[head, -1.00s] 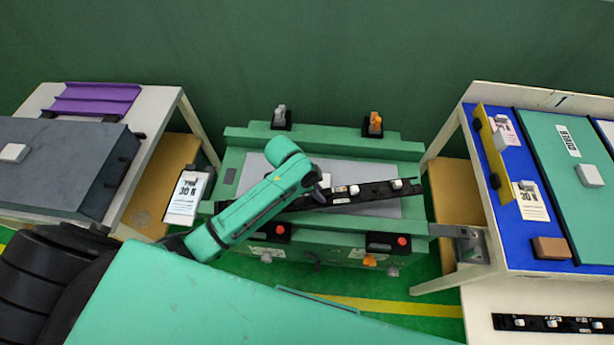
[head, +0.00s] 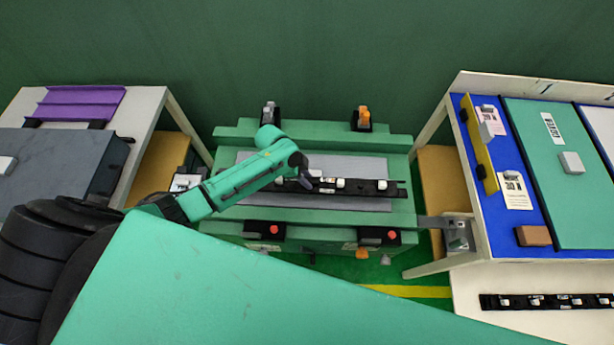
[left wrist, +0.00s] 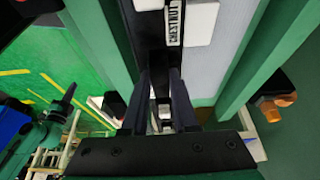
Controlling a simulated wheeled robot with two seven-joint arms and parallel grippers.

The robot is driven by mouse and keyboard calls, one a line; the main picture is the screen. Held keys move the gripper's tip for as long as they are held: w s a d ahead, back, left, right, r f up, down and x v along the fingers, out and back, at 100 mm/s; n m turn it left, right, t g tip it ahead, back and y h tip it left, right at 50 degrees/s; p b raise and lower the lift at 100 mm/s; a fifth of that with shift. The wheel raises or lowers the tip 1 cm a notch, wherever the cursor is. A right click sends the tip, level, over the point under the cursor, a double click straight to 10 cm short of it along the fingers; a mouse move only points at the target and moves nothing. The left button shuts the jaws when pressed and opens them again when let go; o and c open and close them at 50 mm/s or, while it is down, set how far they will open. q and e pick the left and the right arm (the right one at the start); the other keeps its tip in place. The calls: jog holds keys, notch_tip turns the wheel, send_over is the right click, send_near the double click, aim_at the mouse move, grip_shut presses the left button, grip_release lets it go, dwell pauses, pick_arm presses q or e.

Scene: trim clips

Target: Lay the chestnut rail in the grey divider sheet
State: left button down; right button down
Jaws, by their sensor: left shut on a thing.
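The chestnut rail (head: 372,187) is a long black strip with white blocks along it. Its white label reads CHESTNUT in the left wrist view, where the rail (left wrist: 150,45) runs away between my fingers. My left gripper (head: 306,181) is shut on the rail; its dark fingers (left wrist: 160,80) lie on either side of it. The grey divider sheet (head: 365,166) lies flat on the green stand, beneath the rail, and shows at the right of the wrist view (left wrist: 230,45). The rail runs nearly parallel to the sheet's long edges. I cannot tell whether it touches the sheet. My right gripper is not in view.
Another black rail (head: 545,302) lies at lower right. A blue-topped table stands right, a table with a purple tray (head: 75,104) left.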

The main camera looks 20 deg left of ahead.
pick_arm(q)
notch_tip(320, 180, down, 9)
jog(key=b, duration=0.6)
jog(key=shift+r, duration=0.15)
jog(key=shift+d, duration=0.1)
jog(key=c, duration=0.6)
grip_release()
jog(key=v, duration=1.4)
jog(key=shift+r, duration=0.35)
